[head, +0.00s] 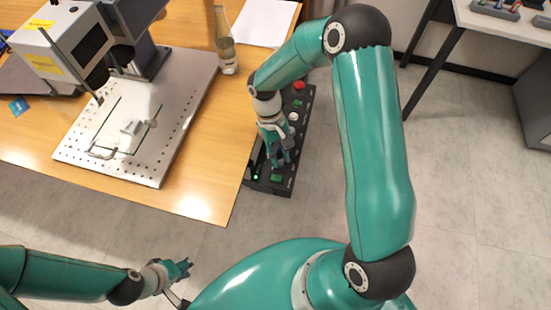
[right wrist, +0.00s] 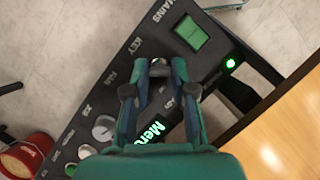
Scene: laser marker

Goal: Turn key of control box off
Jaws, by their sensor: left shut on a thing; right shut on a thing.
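The black control box (head: 283,182) lies along the right edge of the wooden table in the head view. The right wrist view shows its panel (right wrist: 122,72) close up, with a KEY label, a green-lit square (right wrist: 190,33) and a lit green lamp (right wrist: 231,63). My right gripper (head: 281,158) is over the box. In the right wrist view its fingertips (right wrist: 159,68) are closed around the small silver key (right wrist: 158,61), which they mostly hide. I cannot tell the key's angle. My left gripper (head: 182,268) is low at the left, away from the box; what it holds is too small to make out.
A laser marker (head: 75,45) and its perforated metal plate (head: 172,125) stand on the table (head: 205,195).

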